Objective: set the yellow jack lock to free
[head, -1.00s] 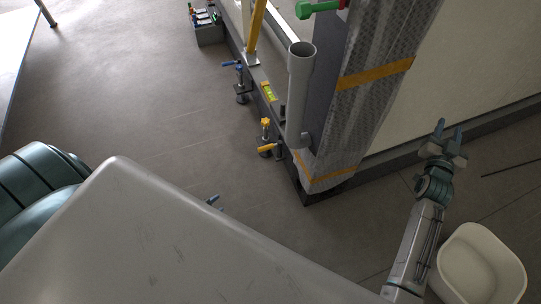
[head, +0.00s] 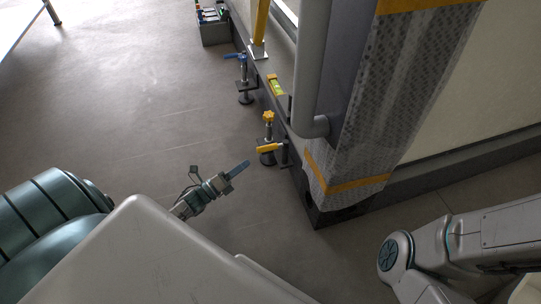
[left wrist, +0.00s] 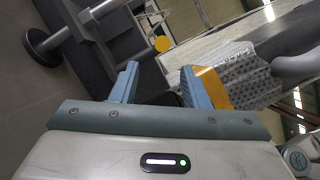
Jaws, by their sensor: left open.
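The yellow jack stands at the foot of the frame in the head view, with a yellow star knob (head: 268,117) on top. Its yellow lock lever (head: 267,149) lies roughly crosswise lower down, above a round dark foot. My left gripper (head: 240,168) is just left of and below the lever, apart from it. In the left wrist view my left gripper (left wrist: 160,86) is open, with nothing between its fingers. A yellow round part (left wrist: 162,43) shows beyond the fingers; I cannot tell whether it is knob or lever. My right gripper is out of view.
A blue-handled jack (head: 243,78) stands farther along the frame's base, with a yellow-green level (head: 276,86) nearby. A wrapped post (head: 400,105) and a grey pipe (head: 310,70) rise right of the yellow jack. The floor at left is clear.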

